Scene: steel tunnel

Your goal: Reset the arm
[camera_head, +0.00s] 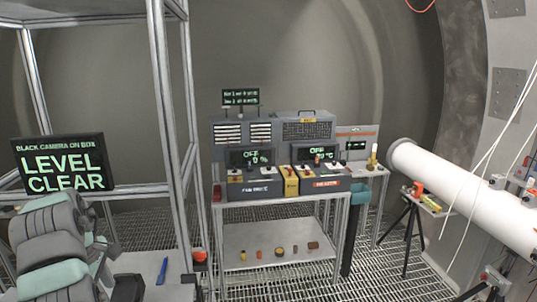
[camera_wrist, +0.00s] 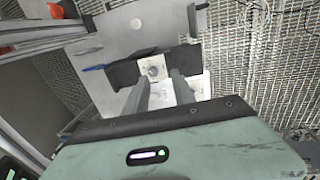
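My arm, grey with mint-green parts, is folded at the lower left of the head view. My gripper (camera_wrist: 160,86) shows in the wrist view as two parallel grey fingers, spread apart, beyond the mint-green wrist housing. Their tips point at a black object (camera_wrist: 122,74) with a pale square face (camera_wrist: 150,68). I cannot tell whether the fingers touch it. A dark block (camera_head: 127,288) shows beside the arm in the head view. A blue tool (camera_head: 162,271) lies on the grey plate (camera_head: 146,262) close by; a blue tip also shows in the wrist view (camera_wrist: 95,68).
A screen (camera_head: 62,165) reading "LEVEL CLEAR" stands behind the arm. Steel frame posts (camera_head: 160,110) rise just right of it. A console bench (camera_head: 280,196) with small items on its lower shelf (camera_head: 240,235) stands mid-view. A white pipe (camera_head: 460,200) crosses the right. Grated floor lies between.

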